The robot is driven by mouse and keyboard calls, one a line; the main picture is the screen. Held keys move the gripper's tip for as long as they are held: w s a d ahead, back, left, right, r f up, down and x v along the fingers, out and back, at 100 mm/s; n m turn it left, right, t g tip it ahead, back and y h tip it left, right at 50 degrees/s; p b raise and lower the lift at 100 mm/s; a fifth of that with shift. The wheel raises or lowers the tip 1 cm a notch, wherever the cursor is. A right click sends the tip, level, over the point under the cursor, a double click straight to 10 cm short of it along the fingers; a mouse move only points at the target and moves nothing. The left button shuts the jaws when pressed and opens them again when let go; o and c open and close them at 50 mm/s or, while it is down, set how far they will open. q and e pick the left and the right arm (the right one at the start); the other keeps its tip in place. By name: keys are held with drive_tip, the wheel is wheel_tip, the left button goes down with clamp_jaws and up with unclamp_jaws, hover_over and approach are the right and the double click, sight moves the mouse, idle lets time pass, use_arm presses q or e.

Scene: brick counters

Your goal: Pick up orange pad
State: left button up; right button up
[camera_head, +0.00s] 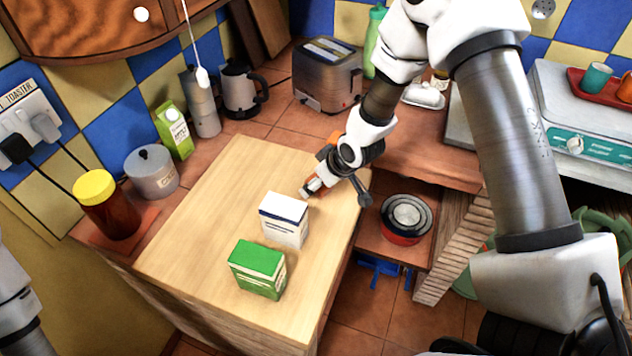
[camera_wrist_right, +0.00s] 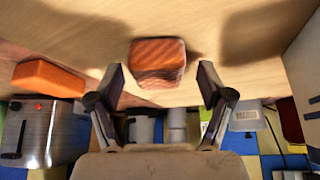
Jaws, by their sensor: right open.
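In the right wrist view, an orange block with a darker, streaked lower face (camera_wrist_right: 158,58) lies on the wooden board between the spread fingers of my right gripper (camera_wrist_right: 161,76). A second, flatter orange block (camera_wrist_right: 48,78) lies further left, near the board's edge. I cannot tell for sure which is the orange pad. In the head view, my right gripper (camera_head: 312,187) is low over the board, open, and hides most of the near orange block. A bit of orange (camera_head: 334,137) shows behind my wrist. My left gripper is out of view.
A white box (camera_head: 284,220) stands close beside my right gripper, with a green box (camera_head: 258,268) nearer the front. The toaster (camera_head: 327,75) and kettle (camera_head: 241,88) stand behind the board (camera_head: 195,235). The board's left side is clear.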

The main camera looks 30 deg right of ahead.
drive_tip(key=shift+s+d, duration=0.15)
drive_tip(key=shift+s+d+r, duration=0.1)
drive_tip(key=c, duration=1)
drive_tip(key=shift+c, duration=0.6)
